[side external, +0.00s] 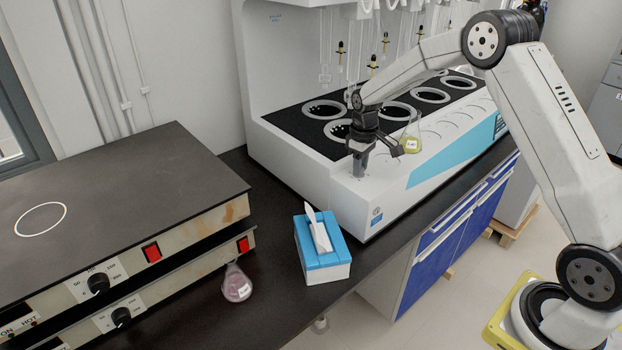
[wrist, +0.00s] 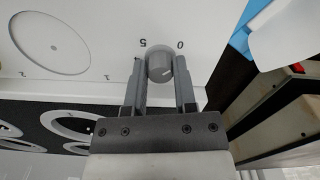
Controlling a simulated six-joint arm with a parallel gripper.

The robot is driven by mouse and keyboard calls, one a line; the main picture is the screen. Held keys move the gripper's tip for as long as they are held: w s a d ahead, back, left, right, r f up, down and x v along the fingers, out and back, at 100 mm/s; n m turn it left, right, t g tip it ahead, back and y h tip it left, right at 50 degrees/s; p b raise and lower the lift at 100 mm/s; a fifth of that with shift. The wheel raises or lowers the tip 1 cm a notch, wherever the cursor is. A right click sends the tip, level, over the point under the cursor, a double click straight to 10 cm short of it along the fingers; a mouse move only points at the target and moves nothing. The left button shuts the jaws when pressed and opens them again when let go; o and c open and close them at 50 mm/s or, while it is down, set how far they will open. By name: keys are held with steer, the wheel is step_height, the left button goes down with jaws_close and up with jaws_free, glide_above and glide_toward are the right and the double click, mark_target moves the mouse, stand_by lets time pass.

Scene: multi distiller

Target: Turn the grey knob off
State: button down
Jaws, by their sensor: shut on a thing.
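The grey knob (wrist: 160,64) shows in the wrist view on the white front of the distiller, with a "5" and a "0" printed beside it. My gripper (wrist: 159,80) has one finger on each side of the knob and is shut on it. In the side view my gripper (side external: 359,172) points down at the near left end of the distiller (side external: 338,185). There the fingers hide most of the knob. A pale mark line shows on the knob's face in the wrist view.
A flask with yellow liquid (side external: 410,141) is just right of my gripper. A blue tissue box (side external: 322,262) stands on the dark bench in front. Stacked hot plates (side external: 120,190) and a flask with pink liquid (side external: 236,285) are at left. Black-topped round openings (side external: 325,110) lie behind.

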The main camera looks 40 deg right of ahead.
steer(key=shift+r, duration=0.1)
stand_by(0.4)
steer(key=shift+c, duration=2)
jaws_free()
steer(key=shift+r, duration=0.1)
steer(key=shift+r, duration=3.8)
steer(key=shift+s+a, duration=0.1)
steer(key=s+a+f+m+t, duration=0.1)
steer(key=s+a, duration=0.5)
steer(key=s, duration=0.5)
steer(key=s+a+f+m+t, duration=0.1)
steer(key=s+a+f, duration=0.1)
steer(key=s+a, duration=0.4)
steer(key=s, duration=0.5)
steer(key=shift+s+f+t, duration=0.2)
steer(key=shift+s+t, duration=0.1)
steer(key=shift+s, duration=0.05)
